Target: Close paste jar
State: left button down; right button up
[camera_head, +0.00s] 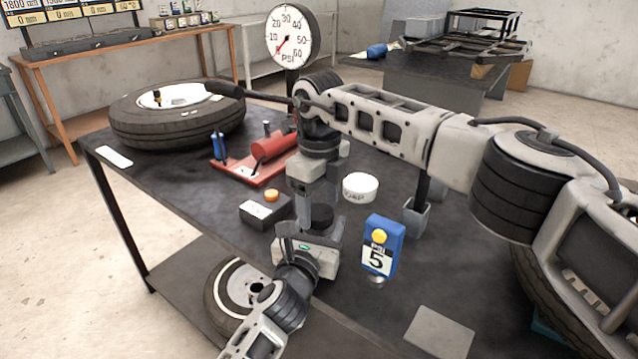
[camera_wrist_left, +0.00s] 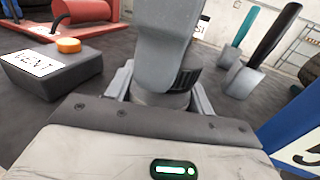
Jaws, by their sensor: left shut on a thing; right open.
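A pale jar (camera_wrist_left: 168,98) with a dark ridged top (camera_wrist_left: 187,78) stands between the jaws of my left gripper (camera_wrist_left: 165,92). In the head view its black round top (camera_head: 320,214) shows above my left gripper (camera_head: 311,232), which is shut on the jar. My right gripper (camera_head: 322,193) is open and points down, just above the black top. In the left wrist view a grey part of my right gripper (camera_wrist_left: 165,45) hides part of the jar and its top. I cannot tell how the top sits on the jar. A white round piece marked "CAP" (camera_head: 360,188) lies to the right.
A dark block with an orange button (camera_head: 265,210) is left of the jar. A blue box marked 5 (camera_head: 381,246) stands close on the right. Behind are a red pump (camera_head: 262,152), a tire (camera_head: 176,115) and a pressure gauge (camera_head: 293,38). The table's front edge is near.

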jog(key=shift+f, duration=0.4)
jog(key=c, duration=1)
jog(key=o, duration=1.1)
jog(key=shift+o, duration=0.2)
jog(key=shift+r, duration=0.1)
notch_tip(320, 180, up, 12)
